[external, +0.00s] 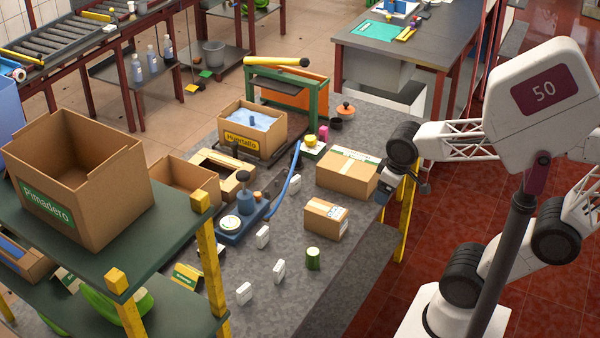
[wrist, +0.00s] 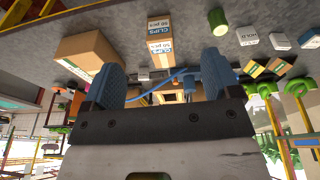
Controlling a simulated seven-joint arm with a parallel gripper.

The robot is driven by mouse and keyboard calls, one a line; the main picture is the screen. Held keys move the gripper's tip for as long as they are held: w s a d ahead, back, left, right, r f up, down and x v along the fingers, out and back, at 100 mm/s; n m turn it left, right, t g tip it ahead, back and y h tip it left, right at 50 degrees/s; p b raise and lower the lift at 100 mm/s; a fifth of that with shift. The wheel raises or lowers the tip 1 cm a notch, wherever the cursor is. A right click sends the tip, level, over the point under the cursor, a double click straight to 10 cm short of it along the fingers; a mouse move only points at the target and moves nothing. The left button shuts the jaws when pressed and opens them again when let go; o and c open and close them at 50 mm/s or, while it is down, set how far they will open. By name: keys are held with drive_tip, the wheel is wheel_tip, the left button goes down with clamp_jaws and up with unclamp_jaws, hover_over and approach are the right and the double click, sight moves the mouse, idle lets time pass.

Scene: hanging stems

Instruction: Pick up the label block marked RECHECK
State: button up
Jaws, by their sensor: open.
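Several small white label blocks stand on the grey worktop in the external view: one in the middle (external: 262,237), one nearer (external: 279,270), one at the near left (external: 244,292) and one farther back (external: 294,184). Their words cannot be read there. In the wrist view one block reads HOLD (wrist: 247,36); two others, a middle one (wrist: 280,40) and a right one (wrist: 309,37), have no readable marking. I cannot tell which block is marked RECHECK. My gripper (wrist: 160,80) is open and empty. In the external view it hangs at the worktop's right edge, apart from the blocks.
A small CLIPS carton (external: 326,218) and a larger carton (external: 347,173) stand between my gripper and the blocks. A green cylinder (external: 313,259) stands near the blocks. A blue device with a hose (external: 243,220) is left of them. The front right worktop is clear.

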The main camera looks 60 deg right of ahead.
drive_tip(key=w+a+f+n+h, duration=0.1)
drive_tip(key=w+f+n+h, duration=0.15)
drive_tip(key=w+n, duration=0.3)
drive_tip(key=w+a+f+n+h, duration=0.2)
drive_tip(key=w+n+h, duration=0.15)
drive_tip(key=w, duration=0.25)
drive_tip(key=n+t+y, duration=0.1)
drive_tip(key=n+t, duration=0.8)
drive_tip(key=n, duration=1)
hover_over(246, 293)
drive_tip(key=d, duration=0.8)
wheel_tip(246, 293, down, 11)
drive_tip(key=a+f+n+y, duration=0.1)
drive_tip(key=a, duration=0.1)
drive_tip(key=a+f+n+t+y, duration=0.1)
drive_tip(key=a, duration=0.2)
drive_tip(key=a+f+n, duration=0.1)
drive_tip(key=a+n, duration=0.1)
drive_tip(key=shift+s+a+f+t+y, duration=0.35)
drive_tip(key=shift+f+t+y, duration=0.05)
drive_tip(key=shift+s+a+f+n, duration=0.2)
drive_tip(key=shift+s+f+n, duration=0.2)
drive_tip(key=shift+s, duration=0.25)
drive_tip(key=shift+s+a+f+n, duration=0.15)
drive_tip(key=shift+s+f+n, duration=0.2)
drive_tip(key=shift+s, duration=0.25)
drive_tip(key=shift+s+a+f+n, duration=0.2)
drive_tip(key=shift+s+f+n, duration=0.2)
drive_tip(key=shift+s, duration=0.25)
